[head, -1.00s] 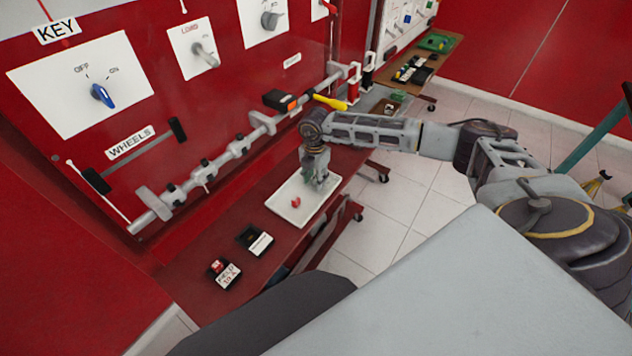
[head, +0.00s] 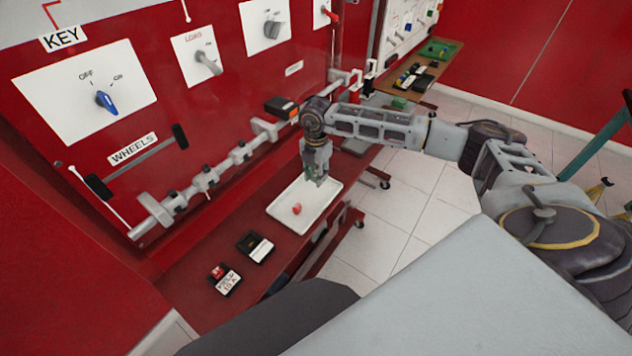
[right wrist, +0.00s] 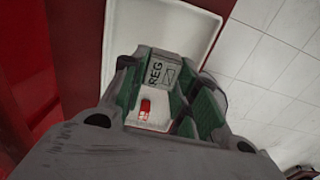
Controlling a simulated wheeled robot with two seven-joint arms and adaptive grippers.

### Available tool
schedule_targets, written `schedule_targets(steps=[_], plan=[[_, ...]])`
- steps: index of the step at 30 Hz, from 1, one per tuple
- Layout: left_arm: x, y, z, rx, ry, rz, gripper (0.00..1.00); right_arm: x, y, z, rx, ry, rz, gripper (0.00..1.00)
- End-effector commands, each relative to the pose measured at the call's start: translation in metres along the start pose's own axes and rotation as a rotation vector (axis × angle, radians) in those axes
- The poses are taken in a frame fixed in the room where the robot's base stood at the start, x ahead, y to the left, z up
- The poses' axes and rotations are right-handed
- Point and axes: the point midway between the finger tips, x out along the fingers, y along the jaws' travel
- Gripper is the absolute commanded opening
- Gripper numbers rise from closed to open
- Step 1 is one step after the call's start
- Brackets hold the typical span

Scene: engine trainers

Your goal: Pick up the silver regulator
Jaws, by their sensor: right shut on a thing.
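The silver regulator (right wrist: 158,70), a pale grey block marked REG, shows in the right wrist view between the green pads of my right gripper (right wrist: 165,88). The gripper is shut on it. In the head view my right gripper (head: 316,174) points down over the far end of the white tray (head: 322,208). The regulator is mostly hidden by the fingers there. My left gripper is not in view.
A small red piece (head: 297,208) lies in the tray. A black module with a white label (head: 255,246) and a red-topped module marked FIELD (head: 225,279) sit on the red bench (head: 195,305). The red panel with its rail (head: 215,178) stands close at the left.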

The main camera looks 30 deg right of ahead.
Motion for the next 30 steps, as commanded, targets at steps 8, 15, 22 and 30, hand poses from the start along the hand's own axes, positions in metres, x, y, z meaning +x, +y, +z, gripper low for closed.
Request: schedule_targets(steps=[8, 15, 22, 30], plan=[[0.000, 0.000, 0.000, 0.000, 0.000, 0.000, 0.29, -0.037, 0.000, 0.000, -0.001, -0.001, 0.000, 0.06], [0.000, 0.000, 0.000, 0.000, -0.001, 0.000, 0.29, -0.048, 0.000, 0.000, -0.001, 0.000, 0.000, 0.06], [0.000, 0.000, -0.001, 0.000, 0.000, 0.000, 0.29, -0.048, 0.000, 0.000, 0.000, 0.000, -0.001, 0.06], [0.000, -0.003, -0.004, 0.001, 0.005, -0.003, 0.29, -0.048, 0.000, 0.000, -0.001, 0.000, -0.001, 0.06]])
